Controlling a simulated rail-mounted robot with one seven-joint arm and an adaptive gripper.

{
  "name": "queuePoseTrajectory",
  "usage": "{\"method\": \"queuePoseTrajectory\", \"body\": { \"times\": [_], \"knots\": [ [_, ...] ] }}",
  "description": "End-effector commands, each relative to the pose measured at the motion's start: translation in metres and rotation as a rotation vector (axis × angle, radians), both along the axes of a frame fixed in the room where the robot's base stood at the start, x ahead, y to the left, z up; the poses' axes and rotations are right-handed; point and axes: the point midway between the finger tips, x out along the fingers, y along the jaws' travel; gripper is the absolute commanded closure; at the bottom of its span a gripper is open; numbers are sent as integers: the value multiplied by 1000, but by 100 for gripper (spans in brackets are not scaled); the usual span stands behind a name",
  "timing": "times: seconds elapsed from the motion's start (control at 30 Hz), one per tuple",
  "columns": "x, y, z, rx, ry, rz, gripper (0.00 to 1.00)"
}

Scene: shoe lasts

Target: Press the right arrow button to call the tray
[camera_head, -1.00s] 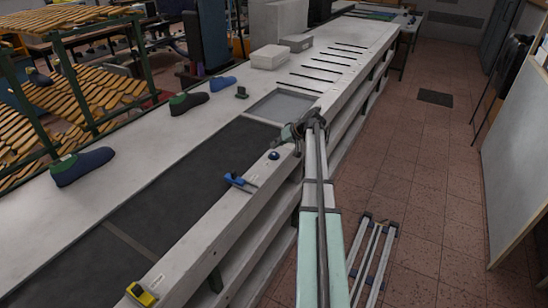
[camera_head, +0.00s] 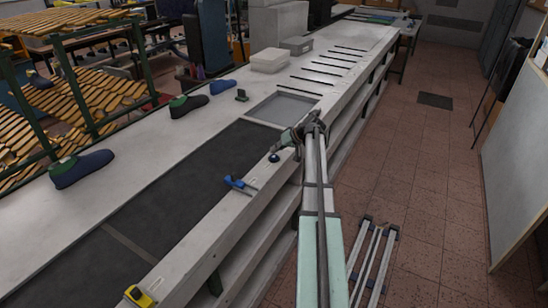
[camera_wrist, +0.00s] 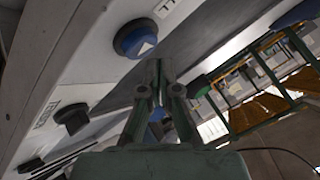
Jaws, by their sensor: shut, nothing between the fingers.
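A round blue button (camera_wrist: 136,38) with a white arrow on its face shows in the wrist view, set in a pale panel. In the head view a small dark-blue round button (camera_head: 274,157) sits on the front rail of the bench. My gripper (camera_wrist: 160,72) has its fingers together and empty, beside the blue button and apart from it in the picture; contact cannot be told. In the head view my gripper (camera_head: 286,139) is just above and right of the button. A second, dark button (camera_wrist: 73,118) is lower left in the wrist view. No tray is clearly identifiable.
A blue clamp-like tool (camera_head: 238,184) and a yellow tape measure (camera_head: 139,296) lie along the front rail. Shoe lasts (camera_head: 82,168) stand at the far side of the dark belt (camera_head: 165,205). A shallow grey recess (camera_head: 283,108) lies beyond it. Rails lie on the floor.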

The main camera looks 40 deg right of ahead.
Motion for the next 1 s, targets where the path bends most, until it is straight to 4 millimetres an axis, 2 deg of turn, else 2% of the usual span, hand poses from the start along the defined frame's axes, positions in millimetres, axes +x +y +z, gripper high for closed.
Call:
{"method": "queuePoseTrajectory", "body": {
  "times": [0.53, 1.0],
  "knots": [
    [0, 0, 0, 0, 0, 0, 100],
    [0, 0, -8, 0, 0, 0, 100]
  ]
}}
